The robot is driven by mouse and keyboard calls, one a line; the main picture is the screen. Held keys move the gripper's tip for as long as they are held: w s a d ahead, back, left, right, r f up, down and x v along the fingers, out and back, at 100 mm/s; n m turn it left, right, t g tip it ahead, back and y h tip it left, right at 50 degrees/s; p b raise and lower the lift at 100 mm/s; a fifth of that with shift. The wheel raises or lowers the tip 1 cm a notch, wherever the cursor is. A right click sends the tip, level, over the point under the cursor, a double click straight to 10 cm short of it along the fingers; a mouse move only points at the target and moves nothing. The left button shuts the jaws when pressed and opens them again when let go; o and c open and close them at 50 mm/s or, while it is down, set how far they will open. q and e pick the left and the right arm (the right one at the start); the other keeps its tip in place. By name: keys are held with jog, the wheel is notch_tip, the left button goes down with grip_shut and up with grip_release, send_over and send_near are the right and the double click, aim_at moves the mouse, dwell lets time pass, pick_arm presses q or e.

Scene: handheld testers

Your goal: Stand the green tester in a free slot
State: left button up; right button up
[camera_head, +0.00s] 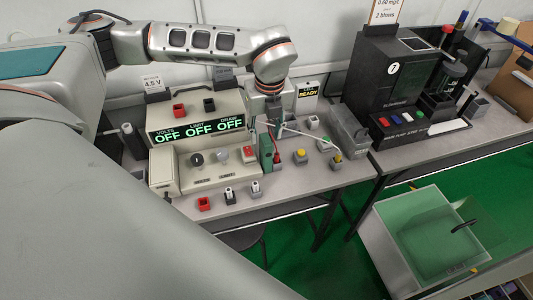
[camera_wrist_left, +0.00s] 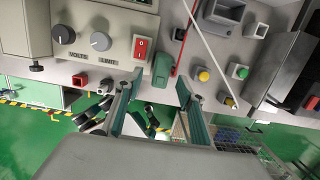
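The green tester (camera_head: 266,151) stands upright on the bench, just right of the power supply's red switch. A red lead runs beside it. In the left wrist view the tester (camera_wrist_left: 162,66) shows beyond the fingertips, roughly between them. My left gripper (camera_head: 268,124) comes down from above, close over the tester. In the left wrist view its two teal fingers (camera_wrist_left: 160,84) are spread apart with nothing held between them. I cannot tell whether a finger touches the tester. My right gripper is not in view. No slot can be clearly made out as free.
The power supply (camera_head: 198,128) reads OFF on its displays. Several small blocks with buttons, one yellow (camera_head: 300,156), stand close to the tester's right. A grey open bin (camera_head: 350,130) and a black machine (camera_head: 385,75) are farther right. The bench front edge is near.

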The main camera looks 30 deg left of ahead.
aim_at(266, 139)
pick_arm(q)
jog(key=shift+w+a+f, duration=0.15)
jog(key=shift+w+f, duration=0.05)
jog(key=shift+f, duration=1.15)
jog(key=shift+w+a+f, duration=0.1)
jog(key=shift+w+f, duration=0.1)
jog(key=shift+f, duration=1.15)
grip_shut()
